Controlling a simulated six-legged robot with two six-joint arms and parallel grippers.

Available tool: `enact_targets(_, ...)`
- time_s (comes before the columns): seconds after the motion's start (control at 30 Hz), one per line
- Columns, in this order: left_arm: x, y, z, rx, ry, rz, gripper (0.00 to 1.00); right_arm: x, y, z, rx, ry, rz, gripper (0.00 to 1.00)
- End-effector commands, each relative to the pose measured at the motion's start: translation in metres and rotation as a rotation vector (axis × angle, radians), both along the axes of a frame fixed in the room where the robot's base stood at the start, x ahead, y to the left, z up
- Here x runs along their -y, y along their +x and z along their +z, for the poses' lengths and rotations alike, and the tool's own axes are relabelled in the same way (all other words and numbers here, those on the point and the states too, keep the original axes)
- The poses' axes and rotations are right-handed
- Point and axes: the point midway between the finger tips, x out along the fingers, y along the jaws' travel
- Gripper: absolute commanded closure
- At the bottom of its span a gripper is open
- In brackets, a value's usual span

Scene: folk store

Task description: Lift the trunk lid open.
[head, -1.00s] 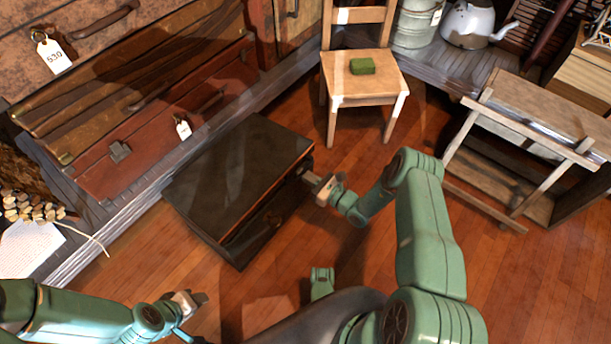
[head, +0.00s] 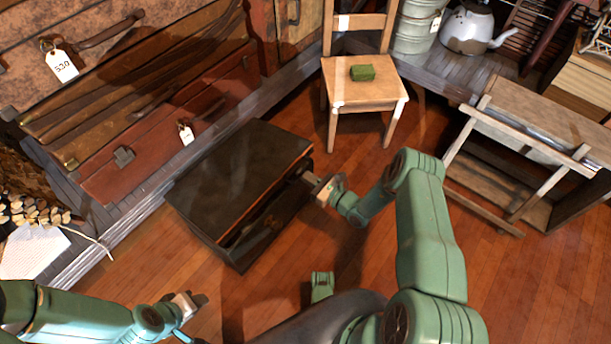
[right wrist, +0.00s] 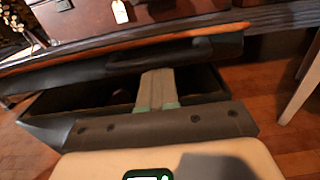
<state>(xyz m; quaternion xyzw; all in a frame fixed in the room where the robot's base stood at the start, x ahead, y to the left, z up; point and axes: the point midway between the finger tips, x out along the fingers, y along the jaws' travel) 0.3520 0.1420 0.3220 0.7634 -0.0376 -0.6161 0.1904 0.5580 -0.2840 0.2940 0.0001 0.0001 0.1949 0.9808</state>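The trunk is a low dark box on the wooden floor in the middle of the head view. Its black lid (head: 235,170) is tilted up slightly along the front edge, above the trunk body (head: 240,252). In the right wrist view a gap shows the dark inside between the lid (right wrist: 120,62) and the front wall (right wrist: 70,128). My right gripper (head: 308,180) is at the trunk's front right, its fingers (right wrist: 157,78) together, reaching into the gap beneath the lid edge. Nothing shows between them. My left gripper (head: 196,299) is low at the left, away from the trunk; its opening is unclear.
A wooden chair (head: 362,88) with a green block (head: 362,72) stands behind the trunk. A raised ledge with red-brown cases (head: 160,140) runs along the left. A wooden frame stand (head: 525,150) is at the right. The floor before the trunk is clear.

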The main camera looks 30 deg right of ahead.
Motion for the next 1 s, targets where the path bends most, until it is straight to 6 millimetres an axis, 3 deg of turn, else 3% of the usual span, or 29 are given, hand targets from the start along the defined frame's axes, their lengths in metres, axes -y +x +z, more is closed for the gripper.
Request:
enact_targets(0.5, 0.000, 0.000, 0.019, 0.000, 0.000, 0.000, 0.63, -0.002, 0.005, 0.026, 0.002, 0.000, 0.001, 1.00)
enact_targets(1.0, 0.000, 0.000, 0.023, 0.000, 0.000, 0.000, 0.63, -0.002, 0.006, 0.031, 0.002, 0.000, 0.000, 1.00)
